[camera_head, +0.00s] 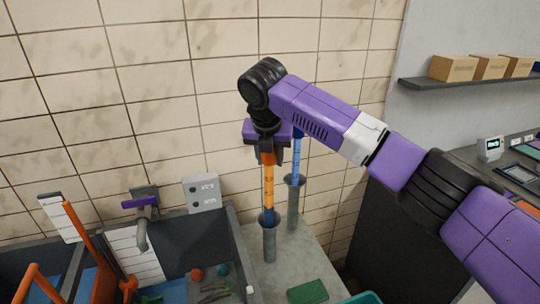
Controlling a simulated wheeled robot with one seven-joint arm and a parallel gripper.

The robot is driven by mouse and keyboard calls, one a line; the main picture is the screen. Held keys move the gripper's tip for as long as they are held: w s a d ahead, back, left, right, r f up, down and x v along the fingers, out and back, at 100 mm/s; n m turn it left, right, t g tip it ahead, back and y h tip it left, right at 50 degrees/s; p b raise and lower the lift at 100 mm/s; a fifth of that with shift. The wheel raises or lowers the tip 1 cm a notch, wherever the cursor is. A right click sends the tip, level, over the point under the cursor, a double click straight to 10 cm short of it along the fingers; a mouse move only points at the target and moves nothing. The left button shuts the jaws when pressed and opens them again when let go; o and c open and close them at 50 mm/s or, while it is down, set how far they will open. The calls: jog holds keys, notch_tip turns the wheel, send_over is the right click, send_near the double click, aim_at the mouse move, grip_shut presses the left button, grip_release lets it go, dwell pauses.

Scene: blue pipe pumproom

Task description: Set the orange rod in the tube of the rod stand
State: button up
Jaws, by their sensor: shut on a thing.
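My gripper (267,157) points down near the tiled wall and is shut on the top of the orange rod (268,186). The rod hangs upright, with a dark blue part at its low end. That end meets the flared mouth of the front grey tube (269,242) of the rod stand. I cannot tell how far inside the tube it is. Behind and to the right, a blue rod (296,160) stands upright in a second grey tube (292,213). My wrist hides part of what lies behind it.
A green block (307,292) lies on the light counter (328,255). A shelf (465,82) with boxes is at the upper right.

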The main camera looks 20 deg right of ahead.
jog(key=o, duration=1.3)
jog(key=shift+o, duration=0.2)
jog(key=shift+r, duration=0.1)
jog(key=b+v, duration=0.1)
jog(key=v, duration=0.6)
jog(key=shift+s+r+b, duration=0.15)
jog(key=shift+r+b, duration=0.15)
jog(key=shift+b, duration=0.1)
jog(key=shift+a, duration=0.1)
